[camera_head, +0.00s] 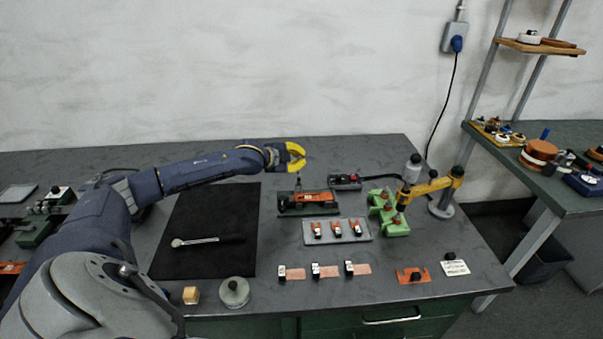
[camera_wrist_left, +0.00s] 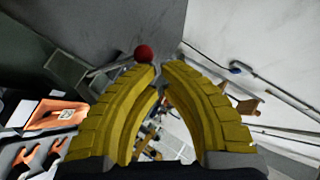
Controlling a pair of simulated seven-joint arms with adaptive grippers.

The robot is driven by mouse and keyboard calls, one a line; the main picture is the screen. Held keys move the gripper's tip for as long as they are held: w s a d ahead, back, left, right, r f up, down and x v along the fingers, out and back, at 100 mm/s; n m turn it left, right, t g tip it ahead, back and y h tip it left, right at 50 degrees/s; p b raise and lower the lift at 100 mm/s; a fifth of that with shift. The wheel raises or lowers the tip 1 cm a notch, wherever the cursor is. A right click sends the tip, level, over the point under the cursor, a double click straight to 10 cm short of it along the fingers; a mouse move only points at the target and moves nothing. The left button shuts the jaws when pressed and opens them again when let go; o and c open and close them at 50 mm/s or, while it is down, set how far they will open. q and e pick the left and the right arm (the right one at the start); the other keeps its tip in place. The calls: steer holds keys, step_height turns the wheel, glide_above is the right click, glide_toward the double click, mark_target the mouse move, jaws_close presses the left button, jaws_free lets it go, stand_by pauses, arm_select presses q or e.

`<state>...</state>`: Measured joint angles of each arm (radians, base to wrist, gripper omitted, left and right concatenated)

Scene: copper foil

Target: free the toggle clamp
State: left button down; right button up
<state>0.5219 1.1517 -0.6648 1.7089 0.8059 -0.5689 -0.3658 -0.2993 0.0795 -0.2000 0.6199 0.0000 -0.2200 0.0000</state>
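The toggle clamp stands at the fixture (camera_head: 283,208), which has a dark green base and an orange block (camera_head: 325,198), near the table's middle. A thin upright lever (camera_head: 298,186) shows at its back. In the left wrist view, a red ball knob (camera_wrist_left: 143,53) on a grey lever (camera_wrist_left: 112,68) shows just beyond the left fingertip; I cannot tell if they touch. My left gripper (camera_head: 303,157) has curved yellow fingers, a small gap between the tips, and nothing visibly held. It is behind and above the fixture. My right gripper is not in view.
A grey tray (camera_head: 308,239) with several orange-and-black parts is in front of the fixture. Green blocks (camera_head: 396,229) and a yellow jointed arm on a stand (camera_head: 441,208) are at right. A black mat (camera_head: 205,262) with a ratchet wrench (camera_head: 205,240) lies left.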

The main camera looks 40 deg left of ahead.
arm_select(q)
steer(key=shift+r, duration=0.15)
steer(key=shift+r, duration=0.65)
steer(key=s+r, duration=0.9)
steer(key=shift+a+r, duration=0.3)
steer(key=shift+r, duration=0.1)
stand_by(0.3)
steer(key=shift+w+a, duration=0.1)
stand_by(0.3)
